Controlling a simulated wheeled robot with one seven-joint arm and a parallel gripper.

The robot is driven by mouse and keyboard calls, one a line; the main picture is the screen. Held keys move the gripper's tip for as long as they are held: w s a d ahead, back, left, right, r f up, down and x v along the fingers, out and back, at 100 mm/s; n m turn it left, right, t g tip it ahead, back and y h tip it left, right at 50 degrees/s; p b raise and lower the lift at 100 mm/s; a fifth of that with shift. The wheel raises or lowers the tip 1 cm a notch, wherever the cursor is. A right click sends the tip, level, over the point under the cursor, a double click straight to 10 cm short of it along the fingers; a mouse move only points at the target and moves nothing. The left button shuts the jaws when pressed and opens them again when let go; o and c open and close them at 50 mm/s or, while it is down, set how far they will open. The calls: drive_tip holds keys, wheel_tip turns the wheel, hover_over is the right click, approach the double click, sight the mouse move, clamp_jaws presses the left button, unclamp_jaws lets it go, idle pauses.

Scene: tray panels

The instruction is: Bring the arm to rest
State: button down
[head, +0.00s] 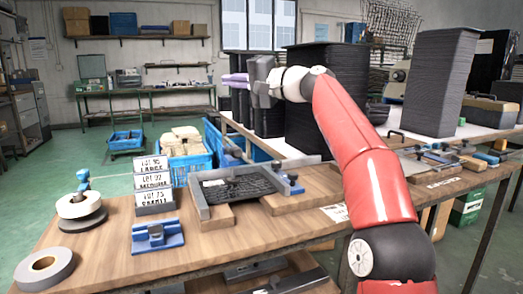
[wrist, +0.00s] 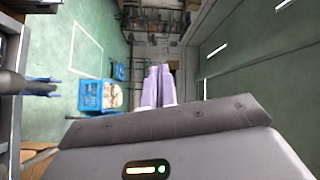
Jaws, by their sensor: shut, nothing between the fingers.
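My red arm (head: 365,165) rises from the bottom right of the head view and bends left at the top. My gripper (head: 228,80) is held level and points left, in front of tall dark stacks on the rear table. Its lavender fingers lie side by side, shut and empty. In the wrist view my gripper (wrist: 157,85) also shows its fingers closed together, with the green floor and the far shop area beyond. I see no object held, and cannot tell the exact gap between my gripper and the stacks.
The wooden bench (head: 110,245) holds a dark panel in a frame (head: 238,187), lot signs (head: 154,183), a blue clamp (head: 157,236) and tape rolls (head: 45,270). Tall dark stacks (head: 440,80) stand behind on the white table.

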drive_tip(key=s+d+f+h, duration=0.5)
drive_tip(key=s+d+f, duration=0.2)
drive_tip(key=s+f, duration=0.6)
drive_tip(key=s+d+f+n+g+h, duration=0.1)
drive_tip(key=s+d+f+h, duration=0.5)
drive_tip(key=s+f, duration=0.7)
drive_tip(key=s+d+f+g+h, duration=0.1)
drive_tip(key=s+d+f+h, duration=0.4)
drive_tip(key=s+d+f, duration=0.4)
drive_tip(key=s+f, duration=0.3)
drive_tip(key=f, duration=0.1)
drive_tip(key=shift+s+d+f+n+h, duration=0.3)
drive_tip(key=shift+s+d, duration=0.1)
